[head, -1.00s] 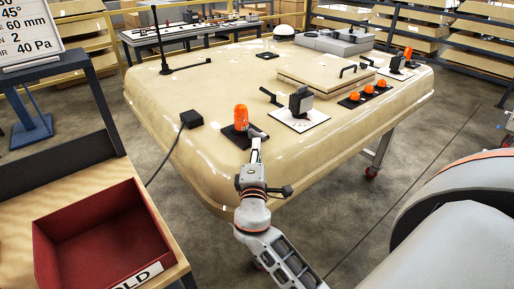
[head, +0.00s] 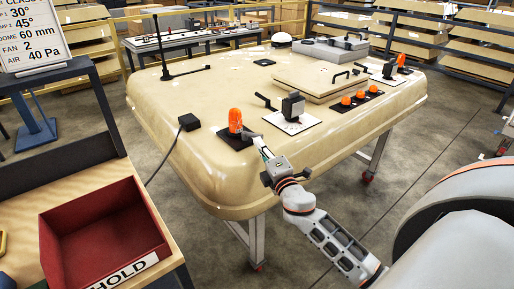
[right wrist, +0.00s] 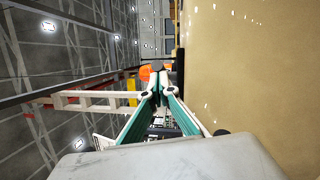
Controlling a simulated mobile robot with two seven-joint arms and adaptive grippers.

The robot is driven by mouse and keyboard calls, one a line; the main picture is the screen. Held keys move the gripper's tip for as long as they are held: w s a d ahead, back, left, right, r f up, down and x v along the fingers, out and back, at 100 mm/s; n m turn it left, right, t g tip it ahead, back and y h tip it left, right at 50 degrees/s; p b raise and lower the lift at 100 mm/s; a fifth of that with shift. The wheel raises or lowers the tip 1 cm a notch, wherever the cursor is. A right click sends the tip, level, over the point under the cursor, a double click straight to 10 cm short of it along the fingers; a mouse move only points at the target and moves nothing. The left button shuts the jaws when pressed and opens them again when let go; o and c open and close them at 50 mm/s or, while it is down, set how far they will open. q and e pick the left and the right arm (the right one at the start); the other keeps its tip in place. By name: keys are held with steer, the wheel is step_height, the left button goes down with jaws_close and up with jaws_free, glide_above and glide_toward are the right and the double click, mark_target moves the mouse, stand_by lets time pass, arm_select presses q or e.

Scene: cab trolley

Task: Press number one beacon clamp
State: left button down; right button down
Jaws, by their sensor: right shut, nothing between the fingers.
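An orange beacon (head: 235,121) stands upright on a dark square base plate (head: 234,141) at the near corner of the cream cab roof. A small grey clamp lever (head: 250,134) sticks out from its base to the right. My right gripper (head: 263,147) is shut and empty, its tips close to the lever's end; I cannot tell if they touch. In the right wrist view the closed fingertips (right wrist: 158,87) point toward a dark part, with a bit of orange beacon (right wrist: 146,72) behind them. A second orange beacon (head: 401,60) stands at the far right. My left gripper is not in view.
A red HOLD bin (head: 105,235) sits on a bench at the left.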

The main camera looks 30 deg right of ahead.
mark_target(267, 143)
steer(key=y, duration=0.1)
steer(key=d+n+y, duration=0.1)
steer(key=n+y, duration=0.1)
steer(key=shift+w+d+f+b, duration=0.2)
steer(key=shift+w+d+b, duration=0.1)
steer(key=shift+b, duration=0.1)
steer(key=n+y, duration=0.1)
steer(key=y, duration=0.1)
steer(key=d+n+y+b, duration=0.1)
steer(key=y, duration=0.1)
steer(key=w+d+n+y+b, duration=0.1)
steer(key=shift+g+y, duration=0.3)
steer(key=shift+y, duration=0.1)
steer(key=shift+w+d+r+b, duration=0.1)
steer(key=shift+w+d+b, duration=0.25)
steer(key=shift+d, duration=0.1)
steer(key=shift+w+d, duration=0.5)
steer(key=shift+w, duration=0.15)
